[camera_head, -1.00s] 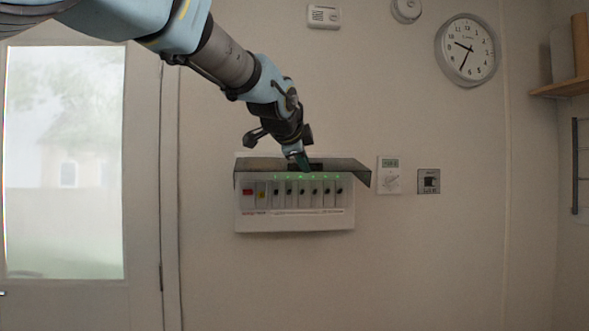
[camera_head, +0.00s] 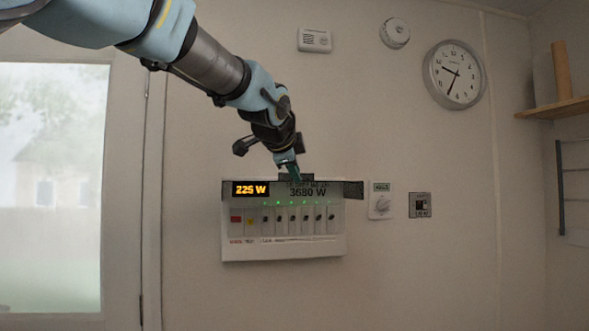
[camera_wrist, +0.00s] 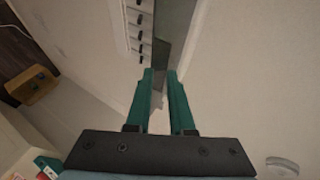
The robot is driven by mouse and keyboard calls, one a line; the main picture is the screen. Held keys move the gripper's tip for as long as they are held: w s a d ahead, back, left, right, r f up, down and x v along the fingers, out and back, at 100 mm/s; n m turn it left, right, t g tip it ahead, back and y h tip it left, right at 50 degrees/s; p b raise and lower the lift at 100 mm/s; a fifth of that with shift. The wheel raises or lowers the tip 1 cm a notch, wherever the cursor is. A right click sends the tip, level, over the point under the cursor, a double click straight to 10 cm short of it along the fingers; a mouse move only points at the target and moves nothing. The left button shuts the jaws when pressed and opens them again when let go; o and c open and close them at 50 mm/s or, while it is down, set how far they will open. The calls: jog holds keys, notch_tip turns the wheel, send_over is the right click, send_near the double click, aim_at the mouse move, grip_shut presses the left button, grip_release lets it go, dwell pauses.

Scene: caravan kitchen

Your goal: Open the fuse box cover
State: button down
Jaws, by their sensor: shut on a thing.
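The fuse box (camera_head: 285,254) is a white unit on the wall with a row of dark switches and green lights. Its dark cover (camera_head: 354,190) is raised along the top of the box and shows as a narrow band with its right end sticking out past the box. My gripper (camera_head: 292,174) is at the middle of the cover's edge and is shut on it. In the wrist view, the two green fingers (camera_wrist: 160,88) hold the cover (camera_wrist: 174,28), seen nearly edge-on. The switches show to its left.
A thermostat (camera_head: 380,200) and a wall socket (camera_head: 420,205) are to the right of the box. A clock (camera_head: 454,75) and a shelf (camera_head: 556,108) are farther right. A door with a window (camera_head: 52,190) is at left. The wall below the box is clear.

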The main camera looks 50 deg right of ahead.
jog(key=c, duration=1)
grip_release()
jog(key=shift+w+f, duration=0.7)
jog(key=shift+f, duration=0.1)
jog(key=shift+c, duration=0.2)
jog(key=shift+r, duration=0.2)
jog(key=shift+s+a+r+b, duration=0.15)
jog(key=shift+s+a+b, duration=0.15)
jog(key=shift+a+b, duration=0.3)
jog(key=b+v, duration=0.3)
jog(key=v, duration=0.7)
jog(key=shift+s+d+r, duration=0.25)
jog(key=shift+s+d, duration=0.1)
jog(key=shift+s, duration=0.05)
jog(key=shift+c, duration=0.3)
